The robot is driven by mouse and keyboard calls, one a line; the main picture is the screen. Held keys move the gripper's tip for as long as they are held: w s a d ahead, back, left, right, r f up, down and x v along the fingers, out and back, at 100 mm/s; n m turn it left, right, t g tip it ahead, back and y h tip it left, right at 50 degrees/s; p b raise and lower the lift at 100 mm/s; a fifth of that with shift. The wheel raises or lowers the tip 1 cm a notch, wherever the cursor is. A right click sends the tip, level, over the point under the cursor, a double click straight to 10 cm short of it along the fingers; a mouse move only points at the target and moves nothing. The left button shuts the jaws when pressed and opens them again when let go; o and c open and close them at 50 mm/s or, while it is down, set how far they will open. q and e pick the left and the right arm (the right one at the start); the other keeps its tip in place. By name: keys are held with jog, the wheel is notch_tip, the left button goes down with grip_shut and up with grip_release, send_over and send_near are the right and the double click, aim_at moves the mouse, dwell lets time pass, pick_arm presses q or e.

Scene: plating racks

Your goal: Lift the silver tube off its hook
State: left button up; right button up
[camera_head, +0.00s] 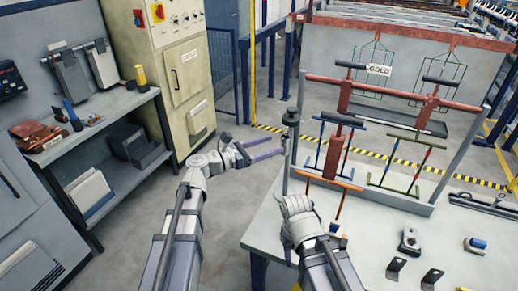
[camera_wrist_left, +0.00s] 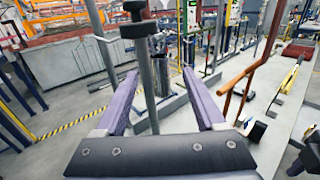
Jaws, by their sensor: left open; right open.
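A grey upright post (camera_head: 287,165) with a black knob (camera_head: 291,116) stands at the left end of the rack. I cannot surely tell a separate silver tube on a hook. My left gripper (camera_head: 272,148) is open beside this post, its purple fingers pointing right. In the left wrist view the open left gripper (camera_wrist_left: 161,82) has its fingers on either side of the grey post (camera_wrist_left: 146,80), with the black knob (camera_wrist_left: 138,28) above; contact cannot be told. My right gripper (camera_head: 318,222) is low over the table's left part, partly hidden by its wrist, with nothing visibly held.
The grey table (camera_head: 370,235) carries the rack's red crossbar (camera_head: 385,90) with hanging frames. Dark brackets (camera_head: 396,267) and small clamps (camera_head: 409,241) lie toward the front right. A shelf unit (camera_head: 120,180) and a beige cabinet (camera_head: 180,70) stand at left. Floor between is clear.

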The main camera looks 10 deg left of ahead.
aim_at(282, 140)
pick_arm(q)
jog(key=x, duration=0.4)
jog(key=shift+d, duration=0.1)
grip_shut()
dwell(1.1)
jog(key=shift+s+r+p, duration=0.1)
jog(key=shift+r+p, duration=0.2)
jog(key=shift+r, duration=0.2)
jog(key=shift+s+r+p, duration=0.1)
jog(key=shift+s+p, duration=0.1)
jog(key=shift+p, duration=0.1)
dwell(0.4)
jog(key=shift+s+a+r, duration=0.2)
jog(key=shift+s, duration=0.1)
